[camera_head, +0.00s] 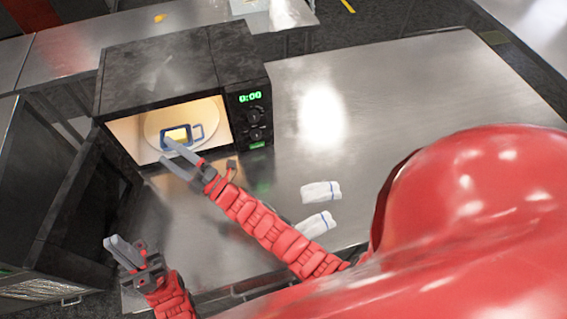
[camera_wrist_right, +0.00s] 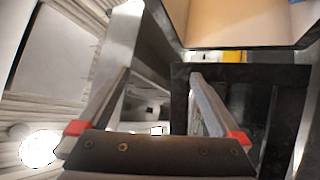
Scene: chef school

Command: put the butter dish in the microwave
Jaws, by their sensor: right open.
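The butter dish (camera_head: 178,135), blue-rimmed with a yellow block and a blue loop at its right side, sits on the round plate (camera_head: 152,120) inside the lit microwave (camera_head: 160,65). The microwave door (camera_head: 75,190) stands open to the left. My right gripper (camera_head: 170,152) is open and empty at the front of the microwave opening, just in front of the dish. Its spread fingers also show in the right wrist view (camera_wrist_right: 160,74). My left gripper (camera_head: 112,242) is lower left near the open door; its fingers look close together, and I cannot tell whether they are shut.
Two white rolled cloths (camera_head: 320,192) lie on the steel table (camera_head: 400,90) right of my right arm. The table's right side is clear. The microwave's control panel (camera_head: 252,110) shows green digits. Another steel counter (camera_head: 75,50) stands behind.

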